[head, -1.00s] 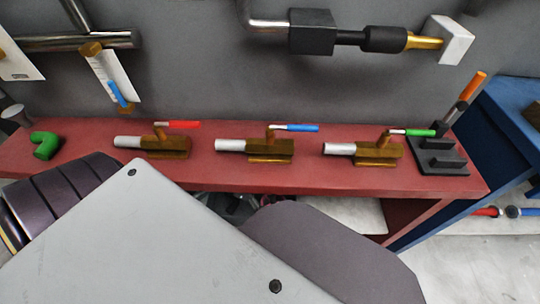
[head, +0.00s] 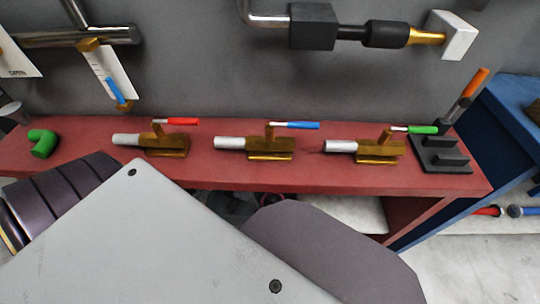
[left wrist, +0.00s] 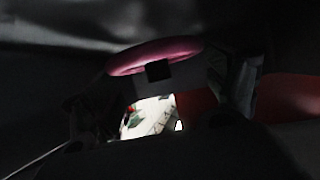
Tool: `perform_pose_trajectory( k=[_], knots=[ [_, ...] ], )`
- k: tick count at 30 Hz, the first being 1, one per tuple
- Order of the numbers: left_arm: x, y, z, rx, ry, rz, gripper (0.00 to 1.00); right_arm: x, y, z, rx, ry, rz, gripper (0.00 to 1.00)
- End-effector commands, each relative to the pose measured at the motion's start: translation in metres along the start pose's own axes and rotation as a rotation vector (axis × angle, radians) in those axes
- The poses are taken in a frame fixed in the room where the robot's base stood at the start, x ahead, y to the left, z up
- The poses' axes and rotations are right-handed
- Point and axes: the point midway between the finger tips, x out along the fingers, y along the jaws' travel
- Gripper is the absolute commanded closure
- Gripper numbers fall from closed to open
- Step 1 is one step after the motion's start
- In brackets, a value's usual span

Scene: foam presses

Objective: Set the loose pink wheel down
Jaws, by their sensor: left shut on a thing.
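The pink wheel (left wrist: 150,58) shows in the dark left wrist view as a flattened pink oval, seen nearly edge-on. My left gripper (left wrist: 160,85) is shut on it, its dark fingers hard to make out in the shadow. A small black block covers part of the wheel's lower rim. I cannot tell whether the wheel touches anything below it. My right gripper is not in view.
A long red bench (head: 240,182) carries three brass valves with red (head: 178,121), blue (head: 297,125) and green (head: 415,129) handles, a green elbow (head: 42,143) and a black stand (head: 440,153). Pipes run along the grey wall behind. A blue table (head: 510,105) stands at right.

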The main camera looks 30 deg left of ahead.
Motion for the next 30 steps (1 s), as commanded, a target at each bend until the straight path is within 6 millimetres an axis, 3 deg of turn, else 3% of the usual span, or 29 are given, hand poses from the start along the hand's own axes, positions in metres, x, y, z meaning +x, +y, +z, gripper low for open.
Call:
perform_pose_trajectory(
  k=[7, 8, 11, 30],
  knots=[
    [0.0005, -0.0002, 0.0006, 0.000, 0.001, 0.000, 0.43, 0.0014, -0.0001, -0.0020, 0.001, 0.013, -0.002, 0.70],
    [0.0005, 0.0000, 0.0010, 0.000, 0.000, 0.000, 0.11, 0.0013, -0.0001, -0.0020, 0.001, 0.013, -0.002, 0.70],
    [0.0005, 0.0000, 0.0010, 0.000, 0.000, 0.000, 0.00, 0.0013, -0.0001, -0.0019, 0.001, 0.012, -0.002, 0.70],
    [-0.0016, 0.0000, -0.0033, 0.000, 0.000, 0.000, 0.00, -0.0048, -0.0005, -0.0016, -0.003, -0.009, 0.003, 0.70]
  ],
)
